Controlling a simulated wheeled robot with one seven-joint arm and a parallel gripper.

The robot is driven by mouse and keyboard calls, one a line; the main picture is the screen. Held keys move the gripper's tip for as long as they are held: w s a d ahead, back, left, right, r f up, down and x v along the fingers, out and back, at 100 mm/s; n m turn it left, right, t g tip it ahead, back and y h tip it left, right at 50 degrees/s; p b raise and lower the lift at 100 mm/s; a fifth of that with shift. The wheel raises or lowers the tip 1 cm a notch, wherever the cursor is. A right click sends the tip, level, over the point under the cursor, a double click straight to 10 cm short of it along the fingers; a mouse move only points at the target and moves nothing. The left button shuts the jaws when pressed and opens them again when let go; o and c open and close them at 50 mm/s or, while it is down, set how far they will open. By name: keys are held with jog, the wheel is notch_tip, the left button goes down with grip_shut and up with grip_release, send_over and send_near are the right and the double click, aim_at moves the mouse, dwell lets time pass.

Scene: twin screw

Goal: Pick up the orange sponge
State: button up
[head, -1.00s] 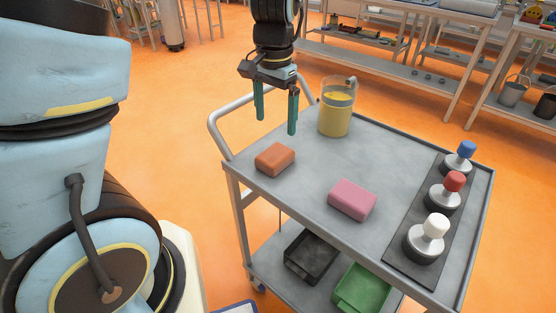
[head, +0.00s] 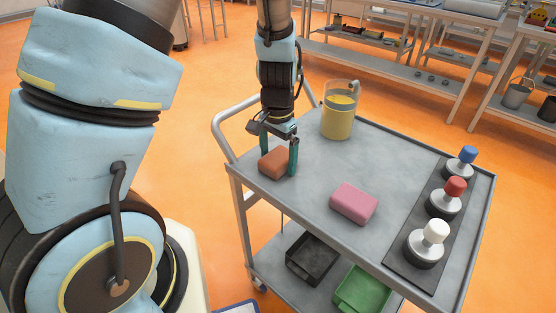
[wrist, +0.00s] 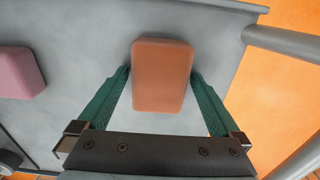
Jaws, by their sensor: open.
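The orange sponge (head: 274,162) lies flat on the top of the grey cart (head: 300,195), near its left edge. My gripper (head: 279,164) is open and lowered over it, with one green finger on each side. In the wrist view the sponge (wrist: 162,75) sits between the tips of my gripper (wrist: 160,78), with a small gap on both sides. The fingers do not appear closed on it. Part of the sponge is hidden behind a finger in the head view.
A pink sponge (head: 354,203) lies to the right on the cart. A jug of yellow liquid (head: 338,118) stands behind. A dark strip with blue, red and white-topped knobs (head: 433,240) is at the right. The cart's handle (head: 222,122) is close on the left.

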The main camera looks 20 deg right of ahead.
aim_at(278, 156)
jog(key=c, duration=1.3)
notch_tip(278, 156, up, 10)
jog(key=shift+b, duration=0.4)
jog(key=o, duration=0.9)
jog(key=c, duration=0.6)
